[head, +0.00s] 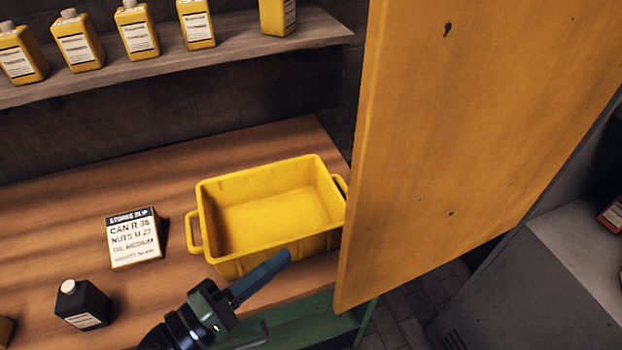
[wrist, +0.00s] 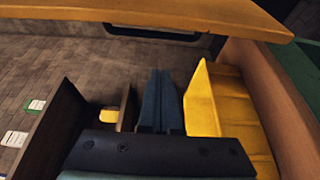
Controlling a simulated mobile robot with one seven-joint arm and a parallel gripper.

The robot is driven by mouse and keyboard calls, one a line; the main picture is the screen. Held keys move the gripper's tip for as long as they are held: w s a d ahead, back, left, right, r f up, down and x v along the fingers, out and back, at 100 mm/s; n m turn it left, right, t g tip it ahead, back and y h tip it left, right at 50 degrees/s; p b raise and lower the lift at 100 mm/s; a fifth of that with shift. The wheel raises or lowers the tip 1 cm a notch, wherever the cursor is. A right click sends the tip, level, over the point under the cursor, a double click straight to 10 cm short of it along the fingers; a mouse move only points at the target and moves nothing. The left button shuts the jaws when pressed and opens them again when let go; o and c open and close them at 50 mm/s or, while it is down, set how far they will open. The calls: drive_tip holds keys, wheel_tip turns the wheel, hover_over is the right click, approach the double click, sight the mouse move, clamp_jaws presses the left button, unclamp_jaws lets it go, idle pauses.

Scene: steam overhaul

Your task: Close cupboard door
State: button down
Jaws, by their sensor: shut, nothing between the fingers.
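The cupboard door (head: 480,130) is a large worn yellow panel that stands open on the right of the head view. It hides part of the bench's right end and the space behind it. My gripper (head: 284,258) is left of the door's lower edge, in front of the yellow crate, with its blue fingers together and empty. A gap shows between the fingers and the door in the head view. In the wrist view the fingers (wrist: 160,78) point toward an orange-yellow panel (wrist: 190,14) across the top, which looks like the door. Whether they touch it I cannot tell.
An empty yellow crate (head: 222,262) stands on the wooden bench (head: 60,210), close behind my gripper. A stores slip sign (head: 135,238) and a black bottle (head: 83,305) stand left. Several yellow bottles line the shelf (head: 200,62). A grey cabinet (head: 520,290) is at lower right.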

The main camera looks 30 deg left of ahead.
drive_tip(key=w+d+p, duration=0.4)
drive_tip(key=w+d, duration=0.1)
drive_tip(key=w, duration=0.1)
drive_tip(key=shift+w+d, duration=0.2)
drive_tip(key=shift+d, duration=0.15)
drive_tip(key=shift+s+d, duration=0.1)
